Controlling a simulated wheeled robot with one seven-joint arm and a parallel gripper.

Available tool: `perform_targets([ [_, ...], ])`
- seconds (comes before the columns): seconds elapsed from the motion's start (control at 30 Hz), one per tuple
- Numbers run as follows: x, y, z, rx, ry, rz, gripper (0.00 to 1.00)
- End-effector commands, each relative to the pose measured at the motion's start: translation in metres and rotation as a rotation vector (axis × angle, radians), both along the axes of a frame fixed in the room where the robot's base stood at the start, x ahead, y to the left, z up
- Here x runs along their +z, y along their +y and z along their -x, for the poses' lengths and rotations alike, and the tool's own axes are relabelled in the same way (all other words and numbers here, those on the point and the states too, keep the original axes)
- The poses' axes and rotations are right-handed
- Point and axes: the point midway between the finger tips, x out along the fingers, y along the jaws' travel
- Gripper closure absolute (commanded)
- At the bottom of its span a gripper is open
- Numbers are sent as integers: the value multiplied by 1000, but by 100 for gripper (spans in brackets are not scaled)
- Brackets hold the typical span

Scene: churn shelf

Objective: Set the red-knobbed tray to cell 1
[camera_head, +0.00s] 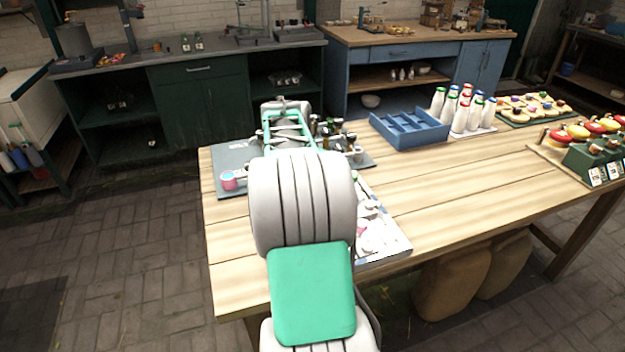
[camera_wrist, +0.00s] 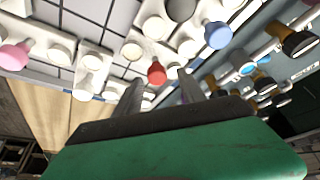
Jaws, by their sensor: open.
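In the wrist view the red-knobbed tray (camera_wrist: 157,73) shows as a red knob with white rounded parts around it, on a pale board with dark grid lines (camera_wrist: 118,12). My gripper (camera_wrist: 157,90) is open and empty, its two grey fingers pointing toward the red knob, which appears between and beyond their tips. I cannot tell whether they touch anything. In the head view my arm hides the gripper and the red knob; part of the board (camera_head: 400,245) with white pieces shows to the right. No cell number is readable.
Pink-knobbed (camera_wrist: 15,57), white-knobbed (camera_wrist: 90,62) and blue-knobbed (camera_wrist: 217,35) pieces crowd the red one. Dark-capped fittings (camera_wrist: 298,42) stand at the right. A blue divided crate (camera_head: 410,128) and white bottles (camera_head: 461,108) stand farther back.

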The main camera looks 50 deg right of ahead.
Motion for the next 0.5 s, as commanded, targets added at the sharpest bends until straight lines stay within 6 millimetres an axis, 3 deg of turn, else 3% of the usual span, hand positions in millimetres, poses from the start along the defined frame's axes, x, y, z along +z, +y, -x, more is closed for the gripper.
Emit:
perform_targets([
  [0.3,57,22,4,0,-4,4,52],
  [0.5,68,27,6,1,-3,2,52],
])
